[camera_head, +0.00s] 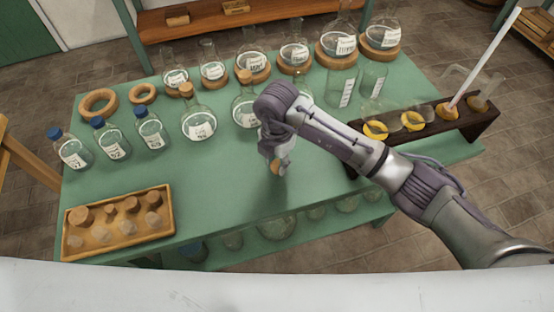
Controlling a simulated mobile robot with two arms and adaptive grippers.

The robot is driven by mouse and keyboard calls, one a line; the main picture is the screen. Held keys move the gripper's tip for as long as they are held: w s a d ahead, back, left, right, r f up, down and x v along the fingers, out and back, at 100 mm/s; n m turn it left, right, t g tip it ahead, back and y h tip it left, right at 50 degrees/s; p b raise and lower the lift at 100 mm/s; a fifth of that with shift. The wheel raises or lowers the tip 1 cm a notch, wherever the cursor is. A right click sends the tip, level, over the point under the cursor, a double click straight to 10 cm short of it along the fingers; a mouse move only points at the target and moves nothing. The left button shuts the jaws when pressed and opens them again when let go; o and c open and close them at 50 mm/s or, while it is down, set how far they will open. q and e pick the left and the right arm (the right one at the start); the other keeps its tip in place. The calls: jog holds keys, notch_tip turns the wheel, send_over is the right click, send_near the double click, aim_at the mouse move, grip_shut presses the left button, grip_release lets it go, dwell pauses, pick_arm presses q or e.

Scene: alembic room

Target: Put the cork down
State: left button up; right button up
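A small tan cork (275,167) shows at the fingertips of my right gripper (279,160). The gripper points down over the middle of the green table (225,178) and appears shut on the cork. The fingers hide part of it. I cannot tell whether the cork touches the tabletop. Other corks sit in a wooden tray (168,221) at the front left. Two flasks, one in the middle (198,124) and one beside my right arm (244,108), have corks in their necks. My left gripper is not in view.
Blue-capped bottles (112,140) stand at the left. Flasks on cork rings line the back, with two empty rings (98,103) at the back left. A dark wooden rack (428,128) holds glassware at the right. The table's front middle is clear.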

aim_at(277, 164)
jog(key=o, duration=0.4)
jog(key=shift+o, duration=0.2)
jog(key=shift+r, duration=0.6)
notch_tip(277, 164, up, 11)
jog(key=b, duration=0.1)
jog(key=shift+r, duration=0.1)
